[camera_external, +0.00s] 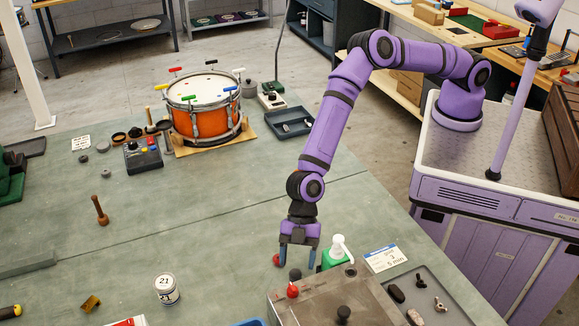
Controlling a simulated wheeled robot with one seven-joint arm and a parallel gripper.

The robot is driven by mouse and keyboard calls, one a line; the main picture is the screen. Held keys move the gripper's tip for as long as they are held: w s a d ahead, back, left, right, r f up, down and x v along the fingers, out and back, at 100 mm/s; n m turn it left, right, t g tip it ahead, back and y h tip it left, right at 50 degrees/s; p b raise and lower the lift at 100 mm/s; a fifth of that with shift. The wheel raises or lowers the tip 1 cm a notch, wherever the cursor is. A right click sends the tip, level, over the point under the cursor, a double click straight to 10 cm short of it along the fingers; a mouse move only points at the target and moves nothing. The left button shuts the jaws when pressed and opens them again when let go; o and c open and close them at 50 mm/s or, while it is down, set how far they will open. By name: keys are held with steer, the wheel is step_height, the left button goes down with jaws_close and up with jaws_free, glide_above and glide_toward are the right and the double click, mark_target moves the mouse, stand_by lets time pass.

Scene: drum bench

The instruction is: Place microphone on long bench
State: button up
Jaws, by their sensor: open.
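The long bench (190,225) is a wide grey-green top filling the left and middle of the view. My gripper (298,260) points down over its front right part, fingers apart, just behind a grey metal box (320,292). I cannot tell for certain which thing is the microphone. A small dark upright piece (295,274) with a red piece (293,291) below it shows at the box's back left corner, just under my gripper. A red ball (276,260) is beside the left finger. I see nothing clearly held between the fingers.
A green bottle with a white pump (337,252) stands close right of my gripper, beside a sign card (384,258). A dark tray (428,300) lies right of the box. An orange drum (205,108) stands at the back. The bench's middle is clear, left to a wooden pestle-like piece (100,211).

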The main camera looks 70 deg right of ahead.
mark_target(295, 272)
steer(key=shift+x, duration=2.7)
steer(key=c, duration=1.1)
steer(key=shift+o, duration=0.2)
steer(key=shift+a+r, duration=0.1)
